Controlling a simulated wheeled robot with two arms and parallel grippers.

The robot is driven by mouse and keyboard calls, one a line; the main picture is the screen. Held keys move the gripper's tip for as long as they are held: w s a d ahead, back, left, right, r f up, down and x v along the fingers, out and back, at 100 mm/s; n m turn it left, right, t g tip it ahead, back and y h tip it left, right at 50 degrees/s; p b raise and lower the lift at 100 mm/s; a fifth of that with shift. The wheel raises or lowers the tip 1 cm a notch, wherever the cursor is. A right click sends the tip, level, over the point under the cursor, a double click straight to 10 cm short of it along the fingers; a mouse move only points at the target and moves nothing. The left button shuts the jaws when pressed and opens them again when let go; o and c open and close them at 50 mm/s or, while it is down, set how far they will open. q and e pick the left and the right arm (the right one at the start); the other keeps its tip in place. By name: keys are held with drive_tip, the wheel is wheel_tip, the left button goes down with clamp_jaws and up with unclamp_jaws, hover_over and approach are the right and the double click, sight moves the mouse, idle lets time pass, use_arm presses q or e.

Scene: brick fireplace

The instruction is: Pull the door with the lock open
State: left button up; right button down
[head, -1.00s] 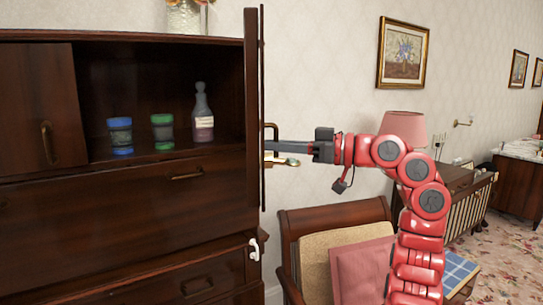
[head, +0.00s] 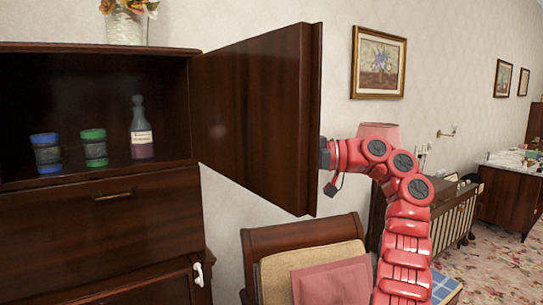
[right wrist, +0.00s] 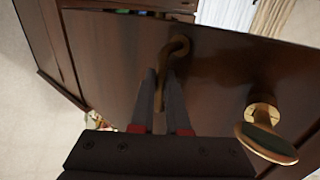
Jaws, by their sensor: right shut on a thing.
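The dark wooden cabinet door (head: 255,115) stands swung open at the right side of the upper compartment, its inner face towards me. In the right wrist view, its outer face (right wrist: 225,75) carries a curved bronze handle (right wrist: 178,45) and, to the right, a brass round-headed fitting (right wrist: 262,130), perhaps the lock. My right gripper (right wrist: 160,90) is shut on the handle, its two dark fingers on either side. In the head view, the door hides the fingertips and handle; only my red right arm shows past the door's right edge. My left gripper is not in view.
Two small jars (head: 93,147) (head: 46,153) and a bottle (head: 142,128) stand inside the open compartment (head: 90,80). A chair with a pink cushion (head: 335,283) stands below the door. A white hook-shaped thing (head: 198,273) hangs on the lower cabinet.

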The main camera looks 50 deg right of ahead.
drive_tip(key=shift+r, duration=0.2)
drive_tip(key=c, duration=1.2)
unclamp_jaws()
drive_tip(key=shift+w+a, duration=0.1)
drive_tip(key=shift+a, duration=0.05)
drive_tip(key=p+v, duration=0.2)
drive_tip(key=v, duration=1)
drive_tip(key=shift+p, duration=0.35)
